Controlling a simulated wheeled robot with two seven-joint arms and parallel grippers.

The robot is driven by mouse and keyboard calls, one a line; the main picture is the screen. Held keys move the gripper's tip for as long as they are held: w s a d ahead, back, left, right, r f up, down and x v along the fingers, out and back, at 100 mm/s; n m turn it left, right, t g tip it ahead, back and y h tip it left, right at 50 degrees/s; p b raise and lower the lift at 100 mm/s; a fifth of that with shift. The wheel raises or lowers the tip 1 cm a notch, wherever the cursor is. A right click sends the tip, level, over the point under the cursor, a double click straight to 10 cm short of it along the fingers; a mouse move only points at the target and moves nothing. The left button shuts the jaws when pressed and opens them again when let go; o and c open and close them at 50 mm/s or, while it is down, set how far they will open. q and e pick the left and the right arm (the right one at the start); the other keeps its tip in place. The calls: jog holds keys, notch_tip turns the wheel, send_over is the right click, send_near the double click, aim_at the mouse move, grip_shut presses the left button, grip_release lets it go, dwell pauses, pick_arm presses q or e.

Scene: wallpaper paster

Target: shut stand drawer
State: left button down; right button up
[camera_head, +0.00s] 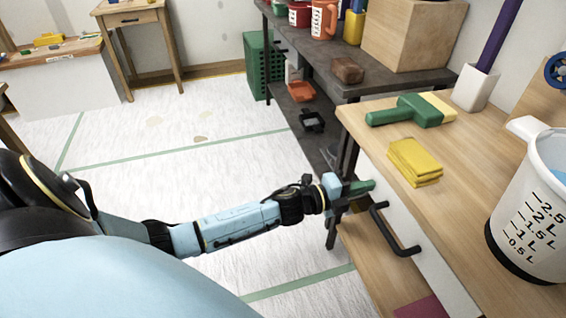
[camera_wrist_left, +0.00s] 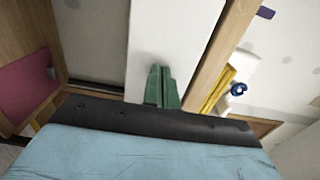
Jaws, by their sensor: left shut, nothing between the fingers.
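The wooden stand (camera_head: 460,180) at the right of the head view has a white drawer front (camera_head: 428,262) with a black bar handle (camera_head: 396,230). The drawer front sits close under the stand's top edge; I cannot tell whether a small gap is left. My left gripper (camera_head: 370,186) has its green fingers together, empty, at the far end of the drawer front, beyond the handle. In the left wrist view the fingertips (camera_wrist_left: 161,70) point at the white drawer front (camera_wrist_left: 172,35); contact is unclear. My right gripper is not in view.
On the stand are a green brush (camera_head: 412,110), yellow cloths (camera_head: 414,162) and a measuring bucket (camera_head: 535,205). A dark shelf (camera_head: 330,72) with boxes stands behind. A small wooden table (camera_head: 130,18) is at the back left. The floor (camera_head: 190,125) left of the stand is clear.

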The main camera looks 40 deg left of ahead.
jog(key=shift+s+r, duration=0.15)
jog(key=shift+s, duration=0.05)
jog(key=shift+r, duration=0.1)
